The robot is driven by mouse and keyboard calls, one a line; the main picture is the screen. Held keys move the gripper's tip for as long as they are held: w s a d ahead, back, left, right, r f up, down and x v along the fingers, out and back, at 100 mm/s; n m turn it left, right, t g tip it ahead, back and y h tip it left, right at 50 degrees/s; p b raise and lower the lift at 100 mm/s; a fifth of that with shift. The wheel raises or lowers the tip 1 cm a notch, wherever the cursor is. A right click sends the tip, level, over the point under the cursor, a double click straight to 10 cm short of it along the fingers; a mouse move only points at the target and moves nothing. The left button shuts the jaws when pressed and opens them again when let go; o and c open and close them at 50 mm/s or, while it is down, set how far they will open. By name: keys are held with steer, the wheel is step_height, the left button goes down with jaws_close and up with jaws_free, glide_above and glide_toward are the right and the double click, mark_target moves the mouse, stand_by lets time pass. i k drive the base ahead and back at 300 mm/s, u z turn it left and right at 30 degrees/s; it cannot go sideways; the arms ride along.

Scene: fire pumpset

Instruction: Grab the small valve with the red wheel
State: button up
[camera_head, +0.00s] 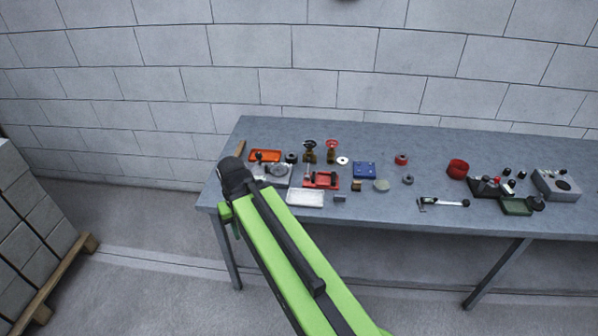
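A small brass-coloured valve with a red wheel (332,152) stands upright on the grey table, left of its middle and toward the back. A similar valve with a dark wheel (310,153) stands just to its left, with a small gap between them. My green and black arm reaches up from the bottom of the picture, and its black joint is in front of the table's left end. The red-wheeled valve is clear of the arm, up and to the right of that joint. My gripper does not show, so its opening and contents cannot be seen.
The grey table (430,145) stands along a block wall. Close around the valves are a white ring (343,160), a red tray (321,180), a blue box (364,170) and an orange tray (265,155). A pallet of blocks (35,215) stands at far left.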

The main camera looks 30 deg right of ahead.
mark_target(331, 152)
steer(key=u, duration=0.3)
steer(key=i, duration=1.4)
steer(key=z, duration=0.25)
steer(key=k, duration=0.75)
steer(key=z, duration=0.15)
steer(key=i, duration=0.9)
steer(key=u, duration=0.1)
